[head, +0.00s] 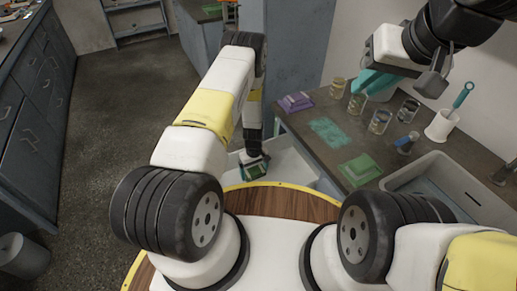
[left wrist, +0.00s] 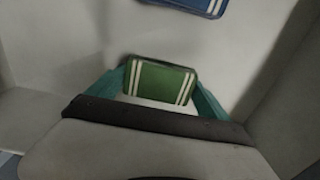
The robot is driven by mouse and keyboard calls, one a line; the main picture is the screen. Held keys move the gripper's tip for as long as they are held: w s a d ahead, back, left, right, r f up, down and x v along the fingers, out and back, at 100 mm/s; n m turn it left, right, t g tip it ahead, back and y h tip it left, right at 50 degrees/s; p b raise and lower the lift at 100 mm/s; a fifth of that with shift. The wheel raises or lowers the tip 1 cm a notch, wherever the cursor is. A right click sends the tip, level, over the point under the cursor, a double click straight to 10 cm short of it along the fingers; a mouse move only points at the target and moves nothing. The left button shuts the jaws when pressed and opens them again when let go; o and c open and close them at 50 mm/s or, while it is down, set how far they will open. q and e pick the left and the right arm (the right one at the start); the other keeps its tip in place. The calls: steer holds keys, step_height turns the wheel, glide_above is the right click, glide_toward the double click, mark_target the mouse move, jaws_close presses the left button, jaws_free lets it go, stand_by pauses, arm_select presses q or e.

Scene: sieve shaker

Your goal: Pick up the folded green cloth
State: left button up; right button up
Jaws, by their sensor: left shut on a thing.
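A folded green cloth with white stripes (left wrist: 160,82) is between the two teal fingers of my left gripper (left wrist: 160,90) in the left wrist view. The fingers touch its left and right sides. In the head view my left gripper (head: 253,166) is low over a white bin, with part of the green cloth showing at the fingers. A blue cloth with white stripes (left wrist: 196,5) lies in the bin beyond it, cut off by the frame's top. My right gripper (head: 374,82) hangs above the bench at the upper right; its finger gap is not clear.
The white bin (head: 291,168) stands between my base and the bench (head: 310,117). On the bench are purple (head: 295,102), teal (head: 328,131) and green (head: 360,169) flat items, several glass jars (head: 380,120), a white holder (head: 441,125) and a sink (head: 430,177). Open floor lies left.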

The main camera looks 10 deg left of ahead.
mark_target(254, 170)
arm_select(q)
step_height(254, 170, up, 10)
stand_by(0.5)
